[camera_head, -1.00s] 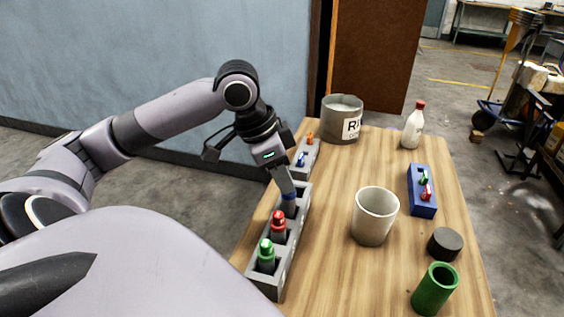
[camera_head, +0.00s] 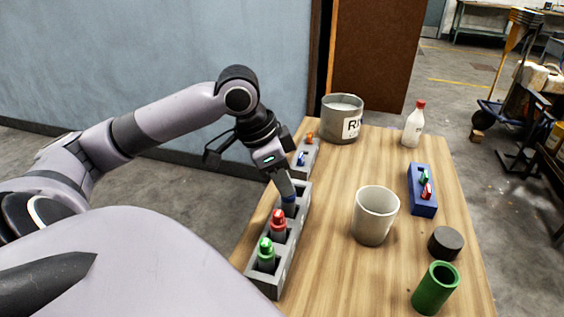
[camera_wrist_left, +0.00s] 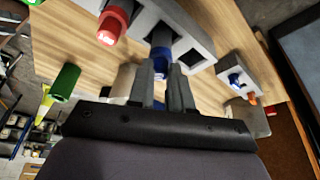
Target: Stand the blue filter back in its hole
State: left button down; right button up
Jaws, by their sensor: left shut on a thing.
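The blue filter has a blue cap (camera_head: 289,198) and a paler grey body, and it also shows in the left wrist view (camera_wrist_left: 162,65). My left gripper (camera_head: 287,188) is shut on its cap from above. The filter is at the far part of the grey rack (camera_head: 265,285), and its body points into a rack hole. How deep it sits is hard to tell. A red-capped filter (camera_head: 278,218) and a green-capped filter (camera_head: 265,248) stand upright in the nearer holes. My right gripper is not in view.
A small grey block with blue and orange pegs (camera_head: 301,160) lies beyond the rack. A beige cup (camera_head: 375,216), blue block (camera_head: 422,195), black puck (camera_head: 445,243), green tube (camera_head: 435,289), white bottle (camera_head: 413,128) and grey can (camera_head: 341,122) stand to the right. Wood between rack and cup is clear.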

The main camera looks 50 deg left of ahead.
pick_arm(q)
jog(key=shift+f, duration=0.35)
jog(key=c, duration=0.6)
grip_release()
jog(key=shift+c, duration=0.2)
jog(key=shift+r, duration=0.1)
jog(key=p+v, duration=0.4)
jog(key=v, duration=0.3)
dwell(0.6)
